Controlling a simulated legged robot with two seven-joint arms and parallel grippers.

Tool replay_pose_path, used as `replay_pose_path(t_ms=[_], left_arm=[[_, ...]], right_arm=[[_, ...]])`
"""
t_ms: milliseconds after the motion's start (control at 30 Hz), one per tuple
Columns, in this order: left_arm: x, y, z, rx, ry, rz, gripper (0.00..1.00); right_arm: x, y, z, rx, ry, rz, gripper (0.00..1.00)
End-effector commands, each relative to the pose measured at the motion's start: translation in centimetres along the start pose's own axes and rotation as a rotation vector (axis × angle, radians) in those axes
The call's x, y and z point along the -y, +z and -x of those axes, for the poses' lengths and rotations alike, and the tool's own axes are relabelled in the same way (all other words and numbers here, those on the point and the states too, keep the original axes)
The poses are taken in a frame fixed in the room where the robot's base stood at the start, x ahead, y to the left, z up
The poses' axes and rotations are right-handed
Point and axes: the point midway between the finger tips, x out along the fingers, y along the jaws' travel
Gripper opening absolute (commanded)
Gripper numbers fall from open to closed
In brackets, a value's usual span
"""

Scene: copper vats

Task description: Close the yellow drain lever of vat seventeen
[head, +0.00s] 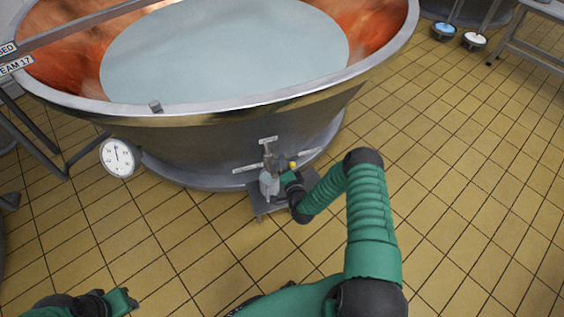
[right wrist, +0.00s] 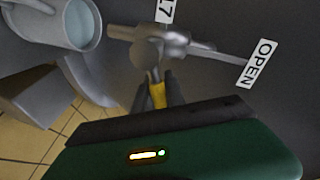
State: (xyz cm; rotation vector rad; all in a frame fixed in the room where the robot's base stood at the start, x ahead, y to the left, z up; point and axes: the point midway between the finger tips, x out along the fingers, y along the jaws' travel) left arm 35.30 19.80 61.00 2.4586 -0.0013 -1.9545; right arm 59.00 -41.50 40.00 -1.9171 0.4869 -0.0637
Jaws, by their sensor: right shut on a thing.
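The copper vat (head: 375,50) holds pale liquid. A drain valve (head: 270,158) sits low on its front, under a small plate reading 17 (right wrist: 165,10). The yellow drain lever (head: 292,165) shows beside the valve; in the right wrist view its yellow grip (right wrist: 158,95) lies between my fingers. My right gripper (head: 286,176) is shut on it; the same gripper shows in the wrist view (right wrist: 157,98).
A round dial (head: 117,157) hangs at the left. The yellow tiled floor (head: 470,190) is clear at the right.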

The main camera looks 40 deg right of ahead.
Motion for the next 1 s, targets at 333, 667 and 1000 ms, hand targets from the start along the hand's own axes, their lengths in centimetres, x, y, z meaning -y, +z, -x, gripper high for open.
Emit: replay_pose_path(t_ms=[333,667,1000], left_arm=[[0.0,0.3,-1.3,0.000,0.000,0.000,0.32],[0.0,0.4,-1.9,0.000,0.000,0.000,0.32],[0.0,0.5,-1.9,0.000,0.000,0.000,0.32]], right_arm=[[-1.6,-0.8,-0.6,0.025,-0.006,-0.260,0.00],[-2.4,-0.5,-0.7,0.051,-0.003,-0.389,0.00],[-2.6,-0.4,-0.7,0.058,-0.001,-0.411,0.00]])
